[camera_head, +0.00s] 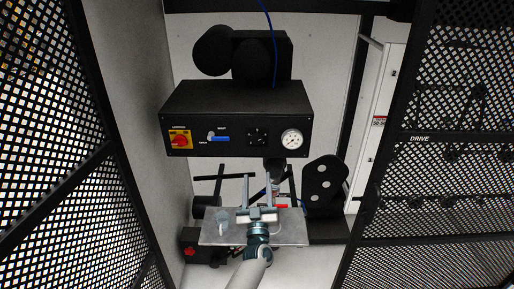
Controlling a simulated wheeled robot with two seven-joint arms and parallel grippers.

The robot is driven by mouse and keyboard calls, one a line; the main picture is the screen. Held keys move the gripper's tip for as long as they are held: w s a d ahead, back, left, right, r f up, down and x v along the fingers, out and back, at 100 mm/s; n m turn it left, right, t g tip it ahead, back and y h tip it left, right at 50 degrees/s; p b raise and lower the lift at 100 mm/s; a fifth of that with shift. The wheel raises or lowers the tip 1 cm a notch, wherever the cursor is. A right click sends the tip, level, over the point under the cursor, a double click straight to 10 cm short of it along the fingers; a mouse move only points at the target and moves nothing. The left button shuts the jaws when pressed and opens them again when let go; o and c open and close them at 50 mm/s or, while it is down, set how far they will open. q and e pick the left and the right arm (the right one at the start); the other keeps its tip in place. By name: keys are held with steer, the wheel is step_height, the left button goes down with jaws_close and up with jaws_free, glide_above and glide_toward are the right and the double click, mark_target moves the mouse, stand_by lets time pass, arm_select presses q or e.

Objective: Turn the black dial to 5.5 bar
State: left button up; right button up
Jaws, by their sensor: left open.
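The gauge's needle is too small to read. My left gripper (258,178) comes up from the bottom, open, with its two fingers pointing up below the panel. It appears apart from the panel dial, and nothing shows between its fingers. My right gripper is not in view.
A red-and-yellow switch (180,140) and a blue lever (221,138) share the panel. A grey metal plate (215,240) lies around my left wrist. A black bracket (323,186) stands right. Perforated black panels (440,190) close both sides.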

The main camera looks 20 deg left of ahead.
mark_target(257, 141)
arm_select(q)
steer(key=b+x, duration=0.4)
steer(key=x, duration=0.9)
steer(key=shift+f+b, duration=0.15)
steer(key=shift+b, duration=0.2)
steer(key=shift+b+x, duration=0.3)
steer(key=shift+x, duration=0.65)
steer(key=c, duration=1)
